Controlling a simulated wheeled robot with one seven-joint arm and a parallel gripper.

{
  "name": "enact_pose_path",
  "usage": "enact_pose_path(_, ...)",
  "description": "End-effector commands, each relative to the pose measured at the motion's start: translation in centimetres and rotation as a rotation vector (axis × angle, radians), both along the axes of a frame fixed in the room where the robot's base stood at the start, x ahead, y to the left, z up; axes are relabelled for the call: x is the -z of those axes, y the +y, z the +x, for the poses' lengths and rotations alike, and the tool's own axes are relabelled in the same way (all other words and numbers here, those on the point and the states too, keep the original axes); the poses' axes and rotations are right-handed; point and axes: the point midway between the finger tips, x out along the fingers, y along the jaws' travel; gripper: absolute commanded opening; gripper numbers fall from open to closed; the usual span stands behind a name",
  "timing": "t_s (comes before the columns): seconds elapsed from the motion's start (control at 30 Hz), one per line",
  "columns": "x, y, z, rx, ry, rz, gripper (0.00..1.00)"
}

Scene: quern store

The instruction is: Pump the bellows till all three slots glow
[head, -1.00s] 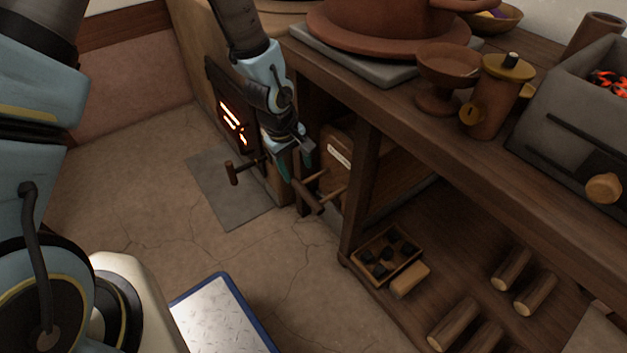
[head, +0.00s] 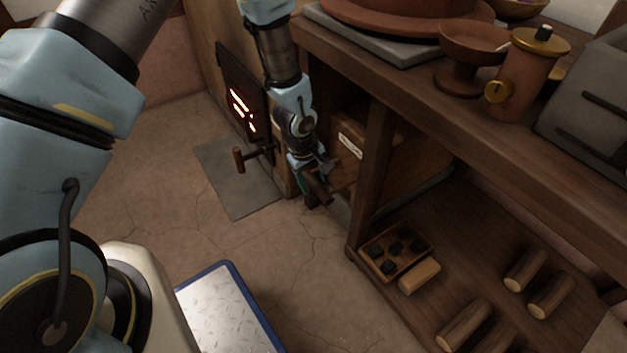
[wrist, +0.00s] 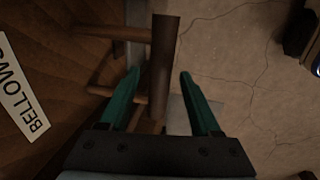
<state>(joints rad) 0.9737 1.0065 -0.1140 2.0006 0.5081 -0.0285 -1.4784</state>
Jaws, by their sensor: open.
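The firebox door (head: 243,105) at the upper middle of the head view has slots glowing orange-white; the lower glow is smaller and broken. The wooden bellows box (head: 376,138), under the bench, bears a white label that also shows in the wrist view (wrist: 22,90). Its dark bar handle (wrist: 163,62) stands out from the box on wooden rods (wrist: 112,32). My gripper (wrist: 159,74) is open, with a green finger on each side of the bar. In the head view my gripper (head: 314,176) partly hides the handle.
A T-shaped handle (head: 250,157) sticks out below the firebox door, left of my gripper. A bench post (head: 376,165) stands to the right. A box of dark lumps (head: 371,246), a tan block (head: 419,277) and logs (head: 465,325) lie on the lower shelf. Floor in front is clear.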

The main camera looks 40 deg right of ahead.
Motion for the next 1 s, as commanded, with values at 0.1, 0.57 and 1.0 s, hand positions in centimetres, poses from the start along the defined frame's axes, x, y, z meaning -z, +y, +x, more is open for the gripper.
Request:
enact_pose_path(0.1, -0.03, -0.01, 0.02, 0.000, 0.000, 0.000, 0.64)
enact_pose_path(0.57, -0.05, 0.01, 0.03, 0.000, 0.000, 0.000, 0.12)
enact_pose_path(1.0, -0.06, 0.01, 0.03, 0.000, 0.000, 0.000, 0.00)
